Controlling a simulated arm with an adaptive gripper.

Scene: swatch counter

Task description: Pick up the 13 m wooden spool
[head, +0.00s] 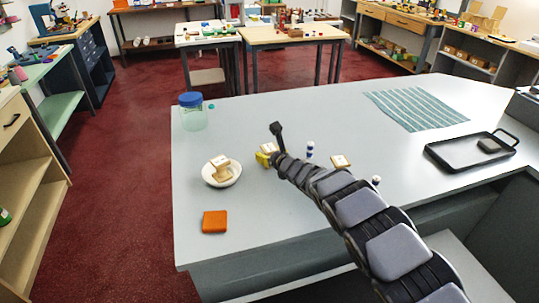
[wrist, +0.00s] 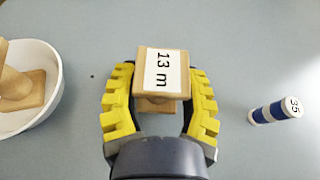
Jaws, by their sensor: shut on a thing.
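The 13 m wooden spool (wrist: 162,73) has a square top with a white label reading "13 m", and it stands between my gripper's yellow fingers in the wrist view. My gripper (wrist: 160,103) is shut on it, with one finger on each side below the top plate. In the head view the spool's pale top (head: 267,148) shows beside my gripper (head: 267,158), partly hidden by the arm. I cannot tell whether the spool is clear of the counter.
A white bowl (head: 234,180) holding another wooden spool (head: 221,164) stands to the left. A blue-and-white cylinder (head: 310,150) and another wooden piece (head: 341,160) stand to the right. An orange square (head: 214,221), a blue-lidded jar (head: 193,118) and a black tray (head: 450,165) are farther off.

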